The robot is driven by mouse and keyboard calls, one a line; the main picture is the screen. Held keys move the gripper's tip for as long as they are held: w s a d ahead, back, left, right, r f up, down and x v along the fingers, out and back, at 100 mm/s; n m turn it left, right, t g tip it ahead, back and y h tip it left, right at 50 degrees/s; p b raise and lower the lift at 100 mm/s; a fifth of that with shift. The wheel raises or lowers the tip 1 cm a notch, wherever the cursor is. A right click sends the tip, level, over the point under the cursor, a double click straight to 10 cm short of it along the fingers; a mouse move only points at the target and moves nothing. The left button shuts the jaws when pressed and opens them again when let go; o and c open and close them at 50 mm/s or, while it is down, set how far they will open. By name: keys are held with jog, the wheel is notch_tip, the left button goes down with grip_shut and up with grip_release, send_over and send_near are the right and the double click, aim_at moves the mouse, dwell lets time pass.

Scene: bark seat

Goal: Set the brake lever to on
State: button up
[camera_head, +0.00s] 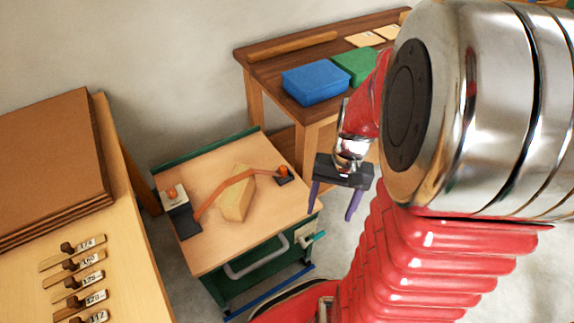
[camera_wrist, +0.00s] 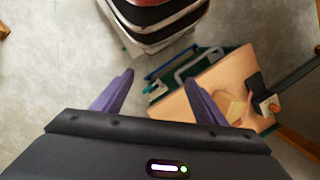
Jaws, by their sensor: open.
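A small teal lever (camera_head: 313,239) sticks out beside a pale plate (camera_head: 300,236) on the front of a green cart (camera_head: 240,290), at its right end. I take it for the brake lever; any marking is too small to read. In the wrist view the teal lever (camera_wrist: 151,88) shows small, between my fingertips in the picture but farther off. My gripper (camera_head: 331,213) has two purple fingers, spread apart and empty. In the head view it hangs above and right of the cart's right front corner, clear of the lever. It also shows in the wrist view (camera_wrist: 158,79).
The cart's wooden top (camera_head: 215,256) bears a curved orange-brown strip (camera_head: 240,180) over a pale block (camera_head: 236,205). A grey handle (camera_head: 255,262) and a blue bar (camera_head: 270,292) run along its front. Behind is a bench with a blue box (camera_head: 315,85); at left, a wooden cabinet (camera_head: 130,270).

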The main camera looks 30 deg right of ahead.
jog(key=s+d+f+m+y, duration=0.2)
jog(key=d+f+m+y, duration=0.15)
jog(key=f, duration=0.55)
jog(key=m+t+h, duration=0.4)
jog(key=m+t, duration=1.5)
jog(key=m, duration=0.3)
send_near(319, 236)
jog(key=s, duration=0.3)
jog(key=shift+s+d+f, duration=0.1)
jog(key=shift+d+f, duration=0.25)
jog(key=shift+f, duration=0.1)
jog(key=shift+w+a, duration=0.2)
jog(key=shift+w, duration=2.1)
jog(key=shift+w+a, duration=0.2)
jog(key=shift+w, duration=2.1)
jog(key=shift+w+a, duration=0.2)
jog(key=shift+w, duration=2.1)
